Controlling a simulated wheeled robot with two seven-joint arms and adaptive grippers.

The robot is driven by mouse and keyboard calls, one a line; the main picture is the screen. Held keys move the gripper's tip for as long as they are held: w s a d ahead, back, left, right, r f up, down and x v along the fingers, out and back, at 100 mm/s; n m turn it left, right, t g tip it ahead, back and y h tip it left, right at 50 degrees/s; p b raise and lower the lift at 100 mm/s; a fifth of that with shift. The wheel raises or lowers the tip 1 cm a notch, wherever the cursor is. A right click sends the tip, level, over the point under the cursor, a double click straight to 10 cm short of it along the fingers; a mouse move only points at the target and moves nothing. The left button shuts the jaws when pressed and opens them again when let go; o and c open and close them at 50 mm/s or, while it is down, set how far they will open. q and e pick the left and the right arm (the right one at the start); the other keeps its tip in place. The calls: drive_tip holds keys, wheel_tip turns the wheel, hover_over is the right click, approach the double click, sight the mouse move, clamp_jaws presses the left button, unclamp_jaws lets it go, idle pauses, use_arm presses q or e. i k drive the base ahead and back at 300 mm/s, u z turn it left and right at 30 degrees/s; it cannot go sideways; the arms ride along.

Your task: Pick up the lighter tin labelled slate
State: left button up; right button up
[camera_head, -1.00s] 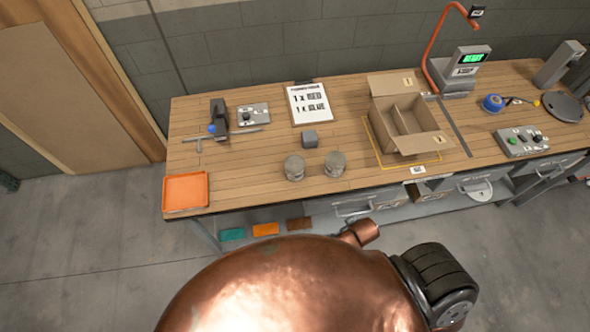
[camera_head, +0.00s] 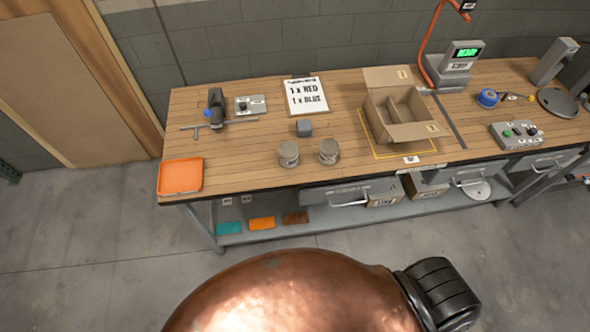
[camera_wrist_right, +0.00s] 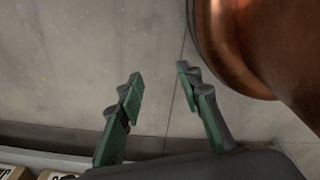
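Two similar grey tins stand upright side by side on the wooden workbench in the head view, the left tin (camera_head: 289,154) and the right tin (camera_head: 328,151). No label on them can be read, so I cannot tell which is slate or which is lighter. My right gripper (camera_wrist_right: 158,88) shows in the right wrist view with its two green-padded fingers apart and nothing between them. It is over bare grey floor, away from the tins. My left gripper is not in view.
Behind the tins are a small grey cube (camera_head: 304,128) and a clipboard reading 1 x RED, 1 x BLUE (camera_head: 307,98). An open divided carton (camera_head: 427,131) stands right, an orange tray (camera_head: 180,177) left. Drawers (camera_head: 350,193) and a lower shelf (camera_head: 340,224) are below.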

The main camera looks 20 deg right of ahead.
sight(289, 150)
drive_tip(key=k, duration=0.9)
drive_tip(key=u, duration=0.75)
drive_tip(key=i, duration=1.5)
drive_tip(key=z, duration=0.9)
drive_tip(key=i, duration=0.5)
drive_tip(key=z, duration=0.45)
